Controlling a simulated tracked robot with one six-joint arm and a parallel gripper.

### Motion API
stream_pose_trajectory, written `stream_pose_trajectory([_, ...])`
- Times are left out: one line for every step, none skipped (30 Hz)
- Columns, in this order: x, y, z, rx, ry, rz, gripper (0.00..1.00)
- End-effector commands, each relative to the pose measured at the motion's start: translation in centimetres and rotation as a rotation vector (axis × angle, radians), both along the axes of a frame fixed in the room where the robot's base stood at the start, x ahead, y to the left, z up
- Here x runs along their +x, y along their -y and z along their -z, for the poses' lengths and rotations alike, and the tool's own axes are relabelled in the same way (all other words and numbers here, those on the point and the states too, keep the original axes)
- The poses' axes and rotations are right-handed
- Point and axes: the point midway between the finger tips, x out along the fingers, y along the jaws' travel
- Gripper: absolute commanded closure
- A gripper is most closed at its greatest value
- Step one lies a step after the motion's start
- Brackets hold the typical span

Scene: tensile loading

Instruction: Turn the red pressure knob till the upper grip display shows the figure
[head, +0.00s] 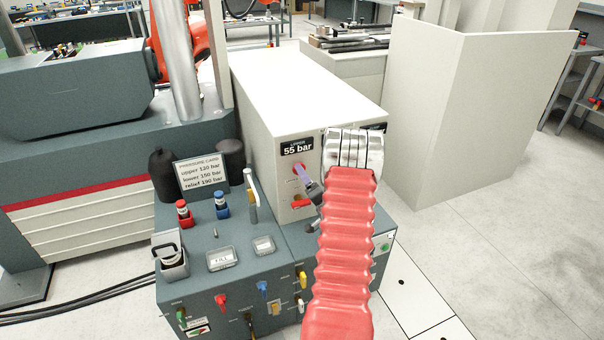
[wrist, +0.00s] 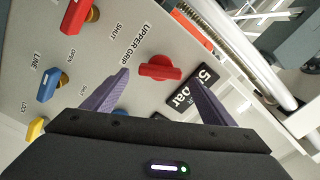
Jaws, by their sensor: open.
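The red pressure knob (wrist: 160,68) sits under the UPPER GRIP label in the wrist view. It also shows in the head view (head: 299,169), on the front of the pale cabinet. My gripper (wrist: 161,77) is open, its purple fingers on either side of the knob; I cannot tell whether they touch it. The upper grip display (head: 297,147) above the knob reads 55 bar. In the wrist view the display (wrist: 188,96) is partly covered by a finger. The pressure card (head: 200,172) reads upper 120 bar, lower 150 bar, relief 190 bar.
Beside the knob on the panel are a red lever (wrist: 77,15), a blue lever (wrist: 49,84) and a yellow one (wrist: 36,130). My red-sleeved arm hides the right part of the cabinet (head: 290,85). A dark bench (head: 180,290) with small valves stands in front.

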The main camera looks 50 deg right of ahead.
Motion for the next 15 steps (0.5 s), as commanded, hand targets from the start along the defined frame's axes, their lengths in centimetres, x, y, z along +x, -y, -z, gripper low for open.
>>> stream_pose_trajectory([0.7, 0.4, 0.1, 0.0, 0.0, -0.001, 0.22])
stream_pose_trajectory([1.1, 0.6, 0.1, 0.0, 0.0, -0.001, 0.22])
stream_pose_trajectory([1.7, 0.9, 0.1, 0.0, 0.0, -0.001, 0.22])
stream_pose_trajectory([2.1, 1.1, 0.0, -0.001, 0.0, 0.0, 0.22])
stream_pose_trajectory([2.4, 1.3, 0.1, -0.001, -0.001, -0.001, 0.22])
stream_pose_trajectory([2.8, 1.6, 0.0, -0.001, 0.0, 0.0, 0.22])
stream_pose_trajectory([3.0, 1.8, 0.1, -0.001, -0.001, 0.0, 0.22])
stream_pose_trajectory([3.3, 1.9, 0.1, 0.0, 0.0, -0.001, 0.22])
stream_pose_trajectory([3.6, 2.1, 0.1, 0.001, -0.001, 0.0, 0.22])
stream_pose_trajectory([3.8, 2.2, 0.1, 0.001, -0.001, 0.0, 0.22])
stream_pose_trajectory([3.9, 2.3, 0.1, 0.002, -0.001, 0.0, 0.22])
stream_pose_trajectory([4.1, 2.4, 0.1, 0.002, -0.001, 0.0, 0.22])
stream_pose_trajectory([4.2, 2.4, 0.1, 0.001, 0.0, -0.001, 0.22])
stream_pose_trajectory([4.3, 2.5, 0.0, 0.001, 0.001, 0.0, 0.22])
stream_pose_trajectory([4.3, 2.5, 0.0, 0.001, 0.001, 0.0, 0.22])
